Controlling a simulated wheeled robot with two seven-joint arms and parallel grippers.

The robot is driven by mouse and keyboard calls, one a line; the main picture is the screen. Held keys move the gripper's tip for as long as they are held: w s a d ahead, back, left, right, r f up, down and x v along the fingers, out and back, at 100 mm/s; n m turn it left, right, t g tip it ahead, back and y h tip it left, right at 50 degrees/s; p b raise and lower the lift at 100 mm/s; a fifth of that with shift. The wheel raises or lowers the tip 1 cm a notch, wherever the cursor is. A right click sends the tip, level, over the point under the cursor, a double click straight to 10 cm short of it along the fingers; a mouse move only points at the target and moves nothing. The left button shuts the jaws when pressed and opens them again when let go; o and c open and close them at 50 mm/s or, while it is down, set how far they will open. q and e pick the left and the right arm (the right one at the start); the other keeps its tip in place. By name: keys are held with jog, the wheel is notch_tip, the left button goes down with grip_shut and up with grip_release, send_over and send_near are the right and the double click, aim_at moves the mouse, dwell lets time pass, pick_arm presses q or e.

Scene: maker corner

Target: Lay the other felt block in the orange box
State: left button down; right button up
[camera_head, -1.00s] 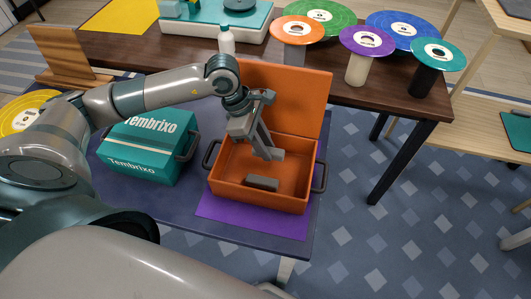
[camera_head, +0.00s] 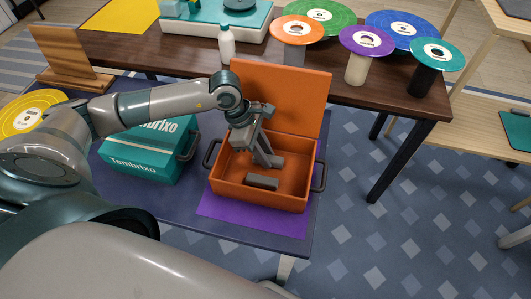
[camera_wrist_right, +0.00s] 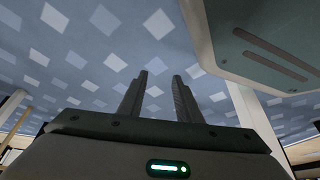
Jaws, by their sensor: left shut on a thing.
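The orange box (camera_head: 238,199) stands with its lid open, on a purple mat (camera_head: 217,208). One grey felt block (camera_head: 263,182) lies on its floor near the front wall. My left gripper (camera_head: 267,158) reaches down inside the box, behind that block. It is shut on the other grey felt block (camera_head: 276,161), which is low in the box; I cannot tell whether it touches the floor. The gripper partly hides this block. My right gripper (camera_wrist_right: 160,78) shows only in the right wrist view, with its fingers apart and nothing between them.
A closed teal Tembrixo box (camera_head: 140,165) stands left of the orange box, under my left arm. Behind is a brown table (camera_head: 190,52) with a white bottle (camera_head: 226,45) and several coloured discs on stands. Patterned carpet lies to the right.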

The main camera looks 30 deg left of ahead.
pick_arm(q)
jog(key=shift+f, duration=0.1)
jog(key=c, duration=1.5)
grip_release()
jog(key=shift+c, duration=0.2)
jog(key=shift+a+r, duration=0.15)
jog(key=shift+r, duration=0.2)
jog(key=b+v, duration=0.1)
jog(key=v, duration=1)
jog(key=shift+r, duration=0.25)
pick_arm(e)
jog(key=shift+s+d+f+g, duration=0.25)
jog(key=shift+s+d, duration=0.1)
jog(key=shift+d, duration=0.3)
jog(key=shift+s+d+f+g, duration=0.15)
jog(key=shift+s+d+g, duration=0.15)
jog(key=shift+d, duration=0.35)
